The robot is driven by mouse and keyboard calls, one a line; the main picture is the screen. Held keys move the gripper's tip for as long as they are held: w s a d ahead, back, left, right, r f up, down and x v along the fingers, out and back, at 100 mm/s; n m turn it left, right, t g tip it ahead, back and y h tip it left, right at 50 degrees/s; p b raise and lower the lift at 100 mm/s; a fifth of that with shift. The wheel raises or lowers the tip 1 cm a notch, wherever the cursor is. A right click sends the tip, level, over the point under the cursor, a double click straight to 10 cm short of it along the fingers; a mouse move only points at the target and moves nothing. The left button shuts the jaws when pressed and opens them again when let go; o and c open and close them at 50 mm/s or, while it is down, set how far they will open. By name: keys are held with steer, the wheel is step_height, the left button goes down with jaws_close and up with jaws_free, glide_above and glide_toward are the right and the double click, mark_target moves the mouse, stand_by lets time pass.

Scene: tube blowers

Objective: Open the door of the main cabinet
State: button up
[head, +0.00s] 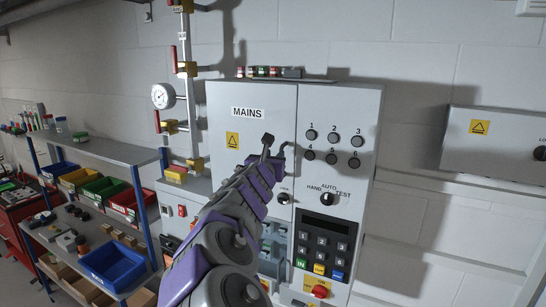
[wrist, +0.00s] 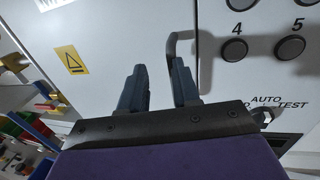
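The main cabinet's door (head: 240,100) is the grey left panel marked MAINS, and it looks shut, flush with the button panel beside it. It also fills the middle of the wrist view (wrist: 115,30). A grey bent handle (wrist: 173,43) stands out near the door's right edge. My gripper (head: 272,152) is in front of this edge. In the wrist view my gripper (wrist: 158,82) is open, with nothing seen between its fingers. The handle's upper bend shows just above the right finger; its lower part is hidden behind that finger, and I cannot tell if they touch.
Right of the door is a panel with round buttons (head: 332,140), a rotary switch (head: 327,199), a keypad (head: 322,245) and a red button (head: 320,291). Pipes with valves (head: 185,70) rise at left. Shelves with bins (head: 105,190) stand further left. A wall box (head: 500,145) is at right.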

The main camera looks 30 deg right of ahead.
mark_target(287, 152)
steer(key=shift+s+d+r, duration=0.15)
steer(key=shift+d, duration=0.4)
steer(key=shift+w+d+f, duration=0.25)
steer(key=shift+w+d, duration=0.15)
steer(key=shift+d, duration=0.2)
steer(key=shift+w+d+f, duration=0.2)
steer(key=shift+w+d, duration=0.15)
steer(key=shift+d, duration=0.2)
steer(key=shift+s+d, duration=0.1)
steer(key=shift+d, duration=0.2)
steer(key=shift+c, duration=1.5)
steer(key=shift+a, duration=0.2)
steer(key=shift+c, duration=0.9)
steer(key=shift+a, duration=0.4)
steer(key=shift+c, duration=0.7)
steer(key=shift+s+a+r, duration=0.25)
steer(key=shift+a+r, duration=0.05)
steer(key=shift+a, duration=0.4)
jaws_close()
steer(key=shift+w+d+f, duration=0.2)
steer(key=shift+d, duration=0.55)
